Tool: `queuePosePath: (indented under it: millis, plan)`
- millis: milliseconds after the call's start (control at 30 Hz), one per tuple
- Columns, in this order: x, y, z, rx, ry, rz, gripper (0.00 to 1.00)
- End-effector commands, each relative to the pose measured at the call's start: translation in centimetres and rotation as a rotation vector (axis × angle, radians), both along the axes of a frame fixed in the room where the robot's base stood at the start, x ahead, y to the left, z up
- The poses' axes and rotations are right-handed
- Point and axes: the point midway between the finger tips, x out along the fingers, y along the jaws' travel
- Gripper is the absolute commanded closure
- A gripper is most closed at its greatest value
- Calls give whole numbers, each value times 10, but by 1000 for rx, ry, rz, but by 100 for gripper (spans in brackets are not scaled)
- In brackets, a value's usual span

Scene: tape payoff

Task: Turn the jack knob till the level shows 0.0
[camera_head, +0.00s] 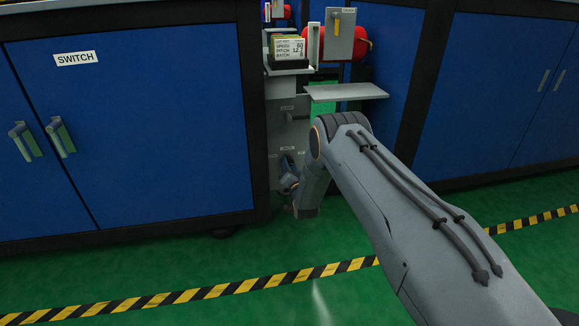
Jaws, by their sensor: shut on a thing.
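My arm reaches in from the lower right, and my gripper (288,181) is low at the front of the grey machine column (288,125), between the blue cabinets. The gripper is small and partly hidden by my own wrist. It is at a dark round part low on the column, which looks like the jack knob (287,163). The gripper is shut on it, though the fingertips are hard to make out. A small display (289,50) above on the machine shows lines of text, including SPEED and PITCH. I cannot make out a level reading.
A blue cabinet marked SWITCH (130,130) stands close on the left, another blue cabinet (500,90) on the right. A grey shelf plate (345,91) juts out above my wrist. A red cylinder (327,42) is behind. Striped floor tape (200,294) crosses the open green floor.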

Motion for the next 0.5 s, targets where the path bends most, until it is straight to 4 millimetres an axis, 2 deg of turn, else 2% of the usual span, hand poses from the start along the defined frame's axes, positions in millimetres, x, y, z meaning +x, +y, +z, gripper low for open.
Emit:
queuePosePath:
  millis: [400, 433, 500]
  plan:
    - [-1, 0, -1, 10, 4, 1, 89]
    - [-1, 0, -1, 10, 4, 1, 65]
    - [-1, 0, -1, 10, 4, 1, 53]
